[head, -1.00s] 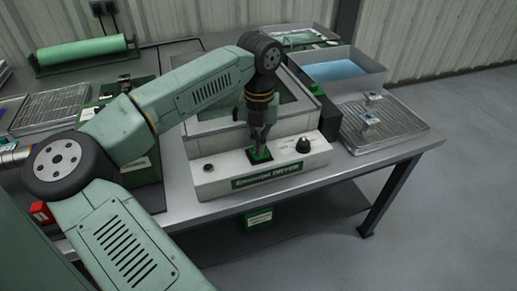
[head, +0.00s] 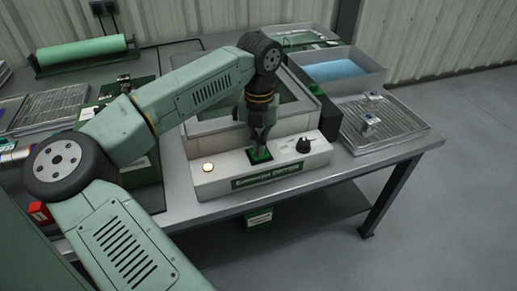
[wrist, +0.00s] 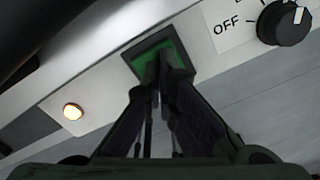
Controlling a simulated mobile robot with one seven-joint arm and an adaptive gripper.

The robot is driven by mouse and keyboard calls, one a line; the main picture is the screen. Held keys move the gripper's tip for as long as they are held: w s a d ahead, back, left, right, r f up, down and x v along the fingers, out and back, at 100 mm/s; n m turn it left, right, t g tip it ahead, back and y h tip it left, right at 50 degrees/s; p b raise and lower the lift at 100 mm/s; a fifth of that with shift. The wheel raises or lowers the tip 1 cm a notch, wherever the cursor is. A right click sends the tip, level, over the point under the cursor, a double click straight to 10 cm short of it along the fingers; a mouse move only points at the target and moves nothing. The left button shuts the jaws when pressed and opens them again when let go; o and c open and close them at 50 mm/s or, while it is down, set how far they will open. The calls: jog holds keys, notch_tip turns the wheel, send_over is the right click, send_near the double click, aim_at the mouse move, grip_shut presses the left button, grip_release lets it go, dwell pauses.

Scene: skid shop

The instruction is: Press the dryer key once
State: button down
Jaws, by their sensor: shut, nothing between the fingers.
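The dryer (head: 205,184) is a white box with a green label on its front, standing on the bench. Its green key (head: 261,155) sits in a dark square frame on the front panel; it also shows in the wrist view (wrist: 150,64). My gripper (head: 259,146) is shut and empty, pointing down, with its fingertips at the key and hiding part of it. In the wrist view the closed fingertips (wrist: 158,80) overlap the key. A round lamp (head: 208,167) on the left of the panel glows warm; the wrist view shows it lit too (wrist: 73,111).
A black knob (head: 303,145) is right of the key, with an OFF mark beside it in the wrist view. A tray of blue liquid (head: 372,82) and a metal rack (head: 415,130) stand right. A green roll (head: 80,51) lies back left.

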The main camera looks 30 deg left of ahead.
notch_tip(320, 180, up, 16)
jog(key=p, duration=0.8)
dwell(0.4)
